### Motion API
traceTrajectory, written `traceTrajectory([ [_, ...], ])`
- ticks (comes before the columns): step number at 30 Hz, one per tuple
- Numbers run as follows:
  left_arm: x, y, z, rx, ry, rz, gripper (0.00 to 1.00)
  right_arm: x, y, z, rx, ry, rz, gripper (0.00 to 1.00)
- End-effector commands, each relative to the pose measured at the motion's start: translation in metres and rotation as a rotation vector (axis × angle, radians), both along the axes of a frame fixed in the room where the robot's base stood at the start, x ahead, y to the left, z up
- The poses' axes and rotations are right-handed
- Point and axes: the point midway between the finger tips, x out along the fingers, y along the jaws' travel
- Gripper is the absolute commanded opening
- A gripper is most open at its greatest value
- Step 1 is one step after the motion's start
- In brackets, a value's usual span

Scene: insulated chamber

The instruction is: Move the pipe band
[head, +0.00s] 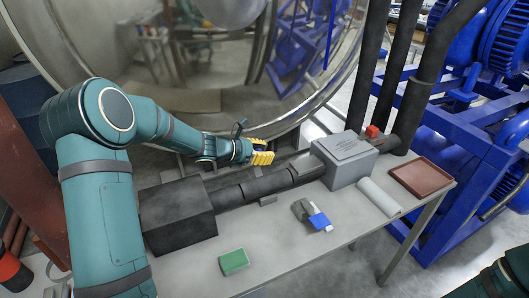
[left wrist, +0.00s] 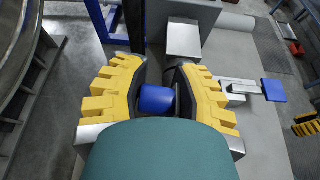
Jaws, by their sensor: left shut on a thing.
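My left gripper (head: 262,157) is over the back edge of the table, behind the dark pipe (head: 265,184). In the left wrist view its yellow fingers (left wrist: 157,98) are shut on a blue curved piece, which I take to be the pipe band (left wrist: 156,100). The fingers hide its sides, and in the head view it is mostly hidden. My right arm shows at the lower right of the head view, without its gripper. Part of my right gripper (left wrist: 306,126) shows at the right edge of the left wrist view, too cut off to judge.
On the table (head: 300,252) are a dark block (head: 178,215), a grey box (head: 345,158), a grey-and-blue tool (head: 312,215), a green block (head: 234,261), a pale cylinder (head: 380,196) and a red-brown tray (head: 420,177). A large round metal chamber stands behind. The front middle is clear.

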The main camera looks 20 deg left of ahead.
Motion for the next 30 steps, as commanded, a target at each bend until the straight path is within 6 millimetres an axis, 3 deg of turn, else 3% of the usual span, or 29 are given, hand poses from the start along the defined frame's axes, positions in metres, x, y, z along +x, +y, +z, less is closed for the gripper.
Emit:
traceTrajectory([
  [2, -0.001, 0.002, -0.002, -0.001, 0.006, 0.003, 0.0, 0.0, 0.0, 0.0, 0.0, 0.0, 0.0, 0.47],
  [3, -0.001, 0.002, -0.002, -0.001, 0.006, 0.003, 0.45, 0.0, 0.0, 0.0, 0.0, 0.0, 0.0, 0.47],
  [4, -0.001, 0.002, -0.002, -0.001, 0.006, 0.003, 0.56, 0.0, 0.0, 0.0, 0.0, 0.0, 0.0, 0.47],
  [5, -0.001, 0.002, -0.002, -0.001, 0.006, 0.003, 0.6, 0.0, 0.0, 0.0, 0.0, 0.0, 0.0, 0.47],
  [17, -0.005, 0.005, 0.002, -0.001, 0.002, 0.002, 0.6, 0.0, 0.0, 0.0, 0.0, 0.0, 0.0, 0.47],
  [30, -0.062, 0.052, 0.032, 0.0, 0.002, 0.005, 0.6, 0.0, 0.0, 0.0, 0.0, 0.0, 0.0, 0.47],
])
